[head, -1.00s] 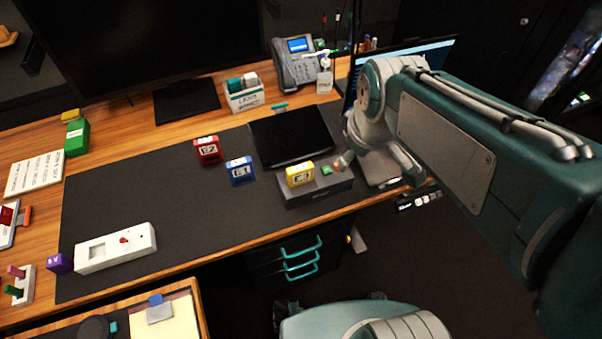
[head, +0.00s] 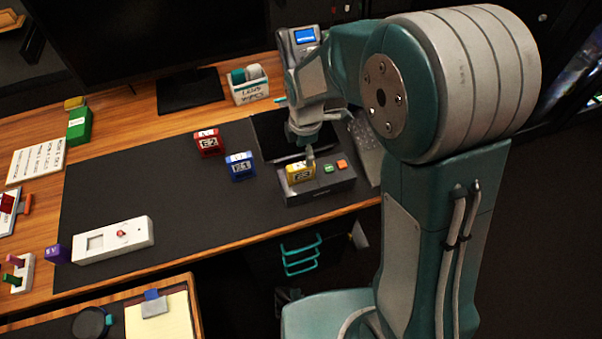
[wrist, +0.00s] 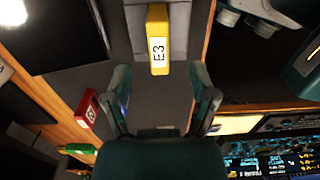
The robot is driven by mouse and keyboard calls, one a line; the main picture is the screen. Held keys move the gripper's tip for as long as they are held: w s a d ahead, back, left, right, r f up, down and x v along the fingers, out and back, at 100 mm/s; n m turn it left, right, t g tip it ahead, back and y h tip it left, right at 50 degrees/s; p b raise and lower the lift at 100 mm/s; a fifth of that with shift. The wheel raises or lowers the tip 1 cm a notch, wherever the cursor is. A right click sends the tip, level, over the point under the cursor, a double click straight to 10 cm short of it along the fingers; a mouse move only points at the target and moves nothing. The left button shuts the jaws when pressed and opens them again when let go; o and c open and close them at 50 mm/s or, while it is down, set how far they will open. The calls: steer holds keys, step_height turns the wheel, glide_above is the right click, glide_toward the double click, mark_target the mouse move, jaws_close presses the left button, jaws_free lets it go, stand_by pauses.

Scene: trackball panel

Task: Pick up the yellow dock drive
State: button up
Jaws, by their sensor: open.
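The yellow dock drive (head: 300,171) sits upright in the left part of a dark grey dock (head: 320,190). In the wrist view the yellow drive (wrist: 158,38), labelled E3, lies ahead of and between my fingertips. My gripper (wrist: 163,85) is open, with nothing between its fingers. In the head view my gripper (head: 305,150) is above and just behind the yellow drive, partly hidden by my own arm. I cannot tell from the head view whether a finger touches the drive.
A blue drive (head: 240,166) and a red drive (head: 208,143) stand on the dark mat (head: 170,205) left of the dock. A white device (head: 115,240) lies front left. The mat's middle is clear.

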mark_target(300, 165)
steer(key=f, duration=0.5)
steer(key=a+f, duration=0.1)
steer(key=f, duration=0.2)
steer(key=shift+f, duration=0.1)
jaws_close()
